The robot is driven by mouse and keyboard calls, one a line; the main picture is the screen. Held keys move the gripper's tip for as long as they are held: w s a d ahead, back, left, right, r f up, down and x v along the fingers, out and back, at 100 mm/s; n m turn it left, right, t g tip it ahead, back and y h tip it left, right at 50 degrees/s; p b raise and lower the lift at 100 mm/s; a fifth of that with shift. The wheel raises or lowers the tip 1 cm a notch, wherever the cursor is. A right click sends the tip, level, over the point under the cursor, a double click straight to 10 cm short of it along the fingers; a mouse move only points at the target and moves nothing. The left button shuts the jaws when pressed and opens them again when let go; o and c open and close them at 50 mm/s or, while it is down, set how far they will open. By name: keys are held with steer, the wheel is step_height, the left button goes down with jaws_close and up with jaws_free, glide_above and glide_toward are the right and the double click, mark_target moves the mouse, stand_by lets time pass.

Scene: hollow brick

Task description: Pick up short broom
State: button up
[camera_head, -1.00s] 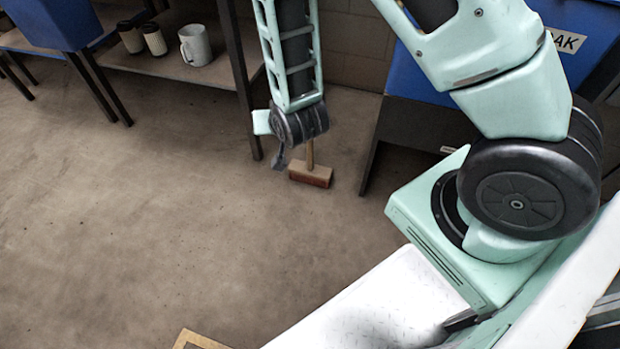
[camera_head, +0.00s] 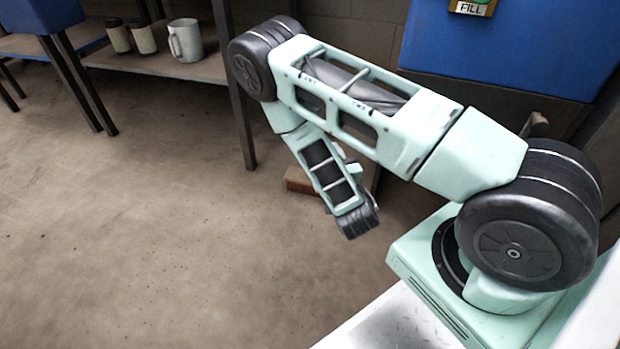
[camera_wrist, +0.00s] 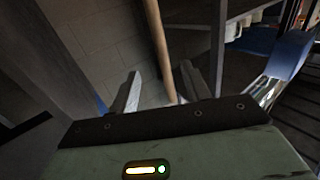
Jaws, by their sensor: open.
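The short broom's reddish-brown brush head (camera_head: 300,181) rests on the floor in the head view, partly hidden behind my forearm. Its handle is hidden there by my arm. In the wrist view, the pale wooden handle (camera_wrist: 158,45) runs down the picture and shows between the two fingers of my gripper (camera_wrist: 160,72). The fingers are open and apart. I cannot tell whether the handle lies between them or just beyond them. My gripper is mostly hidden behind my arm in the head view.
A metal-legged shelf (camera_head: 165,66) with a white mug (camera_head: 185,41) and two ribbed cups stands at the back left. A blue bin (camera_head: 500,50) is at the back right. A block wall is behind the broom. The floor (camera_head: 150,230) at left and front is clear.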

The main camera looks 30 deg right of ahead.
steer(key=b+x, duration=0.9)
steer(key=x, duration=0.8)
steer(key=shift+r, duration=0.25)
steer(key=shift+d, duration=0.1)
jaws_close()
